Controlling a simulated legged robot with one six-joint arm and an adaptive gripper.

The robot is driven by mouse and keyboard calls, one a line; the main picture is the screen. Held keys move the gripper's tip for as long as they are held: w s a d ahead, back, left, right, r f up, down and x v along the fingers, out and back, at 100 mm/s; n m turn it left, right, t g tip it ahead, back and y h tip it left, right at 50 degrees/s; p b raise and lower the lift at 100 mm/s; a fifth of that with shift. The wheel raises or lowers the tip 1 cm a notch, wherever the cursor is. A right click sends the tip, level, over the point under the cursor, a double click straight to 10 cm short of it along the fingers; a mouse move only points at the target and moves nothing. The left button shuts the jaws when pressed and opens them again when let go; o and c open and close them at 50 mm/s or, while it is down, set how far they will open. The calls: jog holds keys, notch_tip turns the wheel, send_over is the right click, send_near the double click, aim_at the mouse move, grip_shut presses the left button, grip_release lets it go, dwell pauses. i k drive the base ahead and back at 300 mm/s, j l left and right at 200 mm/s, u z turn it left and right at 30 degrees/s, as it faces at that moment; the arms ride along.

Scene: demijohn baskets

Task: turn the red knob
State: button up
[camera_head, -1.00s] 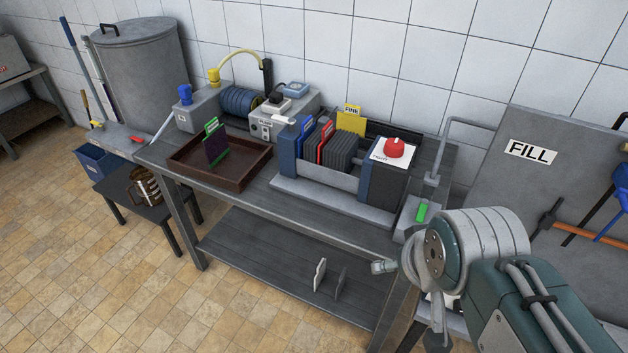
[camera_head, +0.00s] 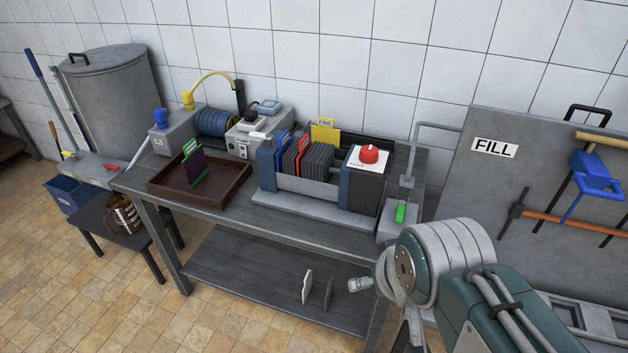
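The red knob (camera_head: 369,154) sits on a white plate (camera_head: 366,160) on top of the dark block at the right end of the filter-plate press (camera_head: 310,203). The press stands on the grey workbench. My arm comes in from the lower right, to the right of and nearer than the bench. My gripper is not clearly visible; only the wrist joint and a small grey part left of it show, well below and apart from the knob. Nothing covers the knob.
A brown tray (camera_head: 235,196) with a dark, green-edged plate stands left of the press. A bent grey pipe (camera_head: 413,150) and a green-topped box (camera_head: 400,213) are right of it. A FILL board (camera_head: 490,190) with hanging tools rises at the right.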

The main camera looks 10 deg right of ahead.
aim_at(369, 154)
jog(key=i+l, duration=0.15)
jog(key=l, duration=0.2)
jog(key=i+l, duration=0.2)
jog(key=l, duration=0.15)
jog(key=i+l+u, duration=0.1)
jog(key=l, duration=0.25)
jog(key=i+l, duration=0.2)
jog(key=l, duration=0.15)
